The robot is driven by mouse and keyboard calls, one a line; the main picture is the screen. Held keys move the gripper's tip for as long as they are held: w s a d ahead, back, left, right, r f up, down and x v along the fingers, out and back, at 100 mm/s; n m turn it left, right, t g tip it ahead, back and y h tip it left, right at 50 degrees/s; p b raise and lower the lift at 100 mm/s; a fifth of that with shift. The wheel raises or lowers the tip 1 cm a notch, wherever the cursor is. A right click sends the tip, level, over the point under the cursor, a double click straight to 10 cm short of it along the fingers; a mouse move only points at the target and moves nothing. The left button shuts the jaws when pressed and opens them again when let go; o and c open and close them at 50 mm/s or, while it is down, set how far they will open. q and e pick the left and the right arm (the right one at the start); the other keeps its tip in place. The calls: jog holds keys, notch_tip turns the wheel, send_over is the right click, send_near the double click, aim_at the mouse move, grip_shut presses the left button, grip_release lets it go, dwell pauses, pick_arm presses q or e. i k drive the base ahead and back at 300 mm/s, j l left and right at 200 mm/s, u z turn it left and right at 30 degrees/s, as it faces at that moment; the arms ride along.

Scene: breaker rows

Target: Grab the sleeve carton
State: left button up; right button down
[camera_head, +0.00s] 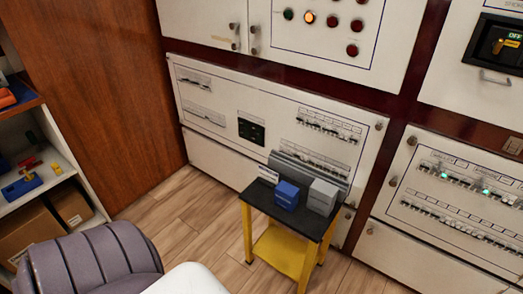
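A small table (256,215) with a black top and yellow legs stands in front of the white panels. On it sit a blue box (286,194), a grey box (322,196) to its right, and a small white item (268,174) to its left. A long grey rounded piece (306,172) lies behind the boxes. I cannot tell which of these is the sleeve carton, as no label is legible. Neither of my grippers is in view.
A white shelf (55,191) at the left holds coloured tools and a brown cardboard box (24,238). White breaker panels (335,130) rise behind the table. A wooden wall panel (100,80) stands at back left. Wood floor (185,225) is clear between shelf and table.

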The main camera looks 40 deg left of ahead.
aim_at(287, 195)
jog(key=u, duration=1.15)
